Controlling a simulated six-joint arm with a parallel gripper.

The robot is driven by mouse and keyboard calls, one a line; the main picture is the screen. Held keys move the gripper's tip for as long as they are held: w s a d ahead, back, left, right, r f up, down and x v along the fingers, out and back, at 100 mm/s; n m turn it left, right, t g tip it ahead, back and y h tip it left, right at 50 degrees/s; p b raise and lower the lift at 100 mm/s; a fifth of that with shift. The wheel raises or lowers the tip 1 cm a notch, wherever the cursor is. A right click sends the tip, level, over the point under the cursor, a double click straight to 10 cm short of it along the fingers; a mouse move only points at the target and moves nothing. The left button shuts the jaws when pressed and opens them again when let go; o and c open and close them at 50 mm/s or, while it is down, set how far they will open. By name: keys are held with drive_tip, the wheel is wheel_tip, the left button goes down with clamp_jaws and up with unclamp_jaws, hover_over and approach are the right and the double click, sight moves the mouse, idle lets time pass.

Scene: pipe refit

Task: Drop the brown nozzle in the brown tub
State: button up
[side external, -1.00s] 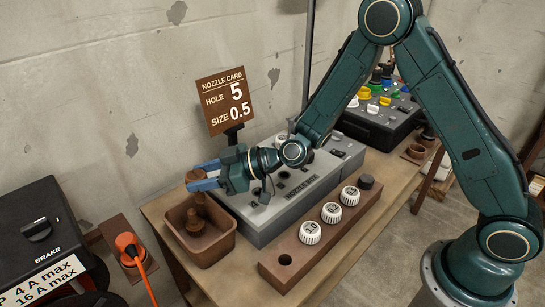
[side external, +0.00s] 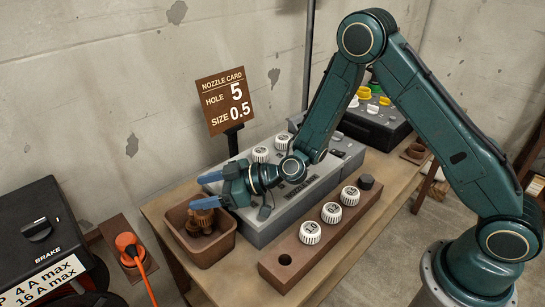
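The brown tub (side external: 222,246) stands on the near left end of the bench. Brown nozzles (side external: 203,218) lie inside it, close together; their lower parts are hidden by the tub's wall. My gripper (side external: 199,191) is above the tub's back edge, its blue fingers spread apart with nothing visible between them. The lower finger overlaps the top of the nozzles in the picture, and I cannot tell whether it touches them.
The grey nozzle box (side external: 262,226) with white-capped nozzles stands right beside the tub. A brown rack (side external: 320,250) with several white nozzles lies in front. The nozzle card (side external: 226,101) stands behind, reading hole 5, size 0.5.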

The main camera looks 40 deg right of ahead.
drive_tip(key=shift+d, duration=0.1)
idle(0.3)
drive_tip(key=v, duration=1.3)
drive_tip(key=shift+s+d+r, duration=0.2)
drive_tip(key=shift+s, duration=0.1)
drive_tip(key=s+r+n+g+h, duration=0.2)
drive_tip(key=s+r+g, duration=0.35)
drive_tip(key=s, duration=0.25)
drive_tip(key=s+d+r+m+h, duration=0.4)
drive_tip(key=s+d+m, duration=0.1)
drive_tip(key=s+d, duration=0.1)
drive_tip(key=s+d+r+m+h, duration=0.4)
drive_tip(key=s+d+r+m, duration=0.1)
drive_tip(key=s, duration=0.4)
drive_tip(key=shift+s+d+r+m+t, duration=0.3)
drive_tip(key=shift+d+m, duration=0.2)
drive_tip(key=shift+d, duration=0.6)
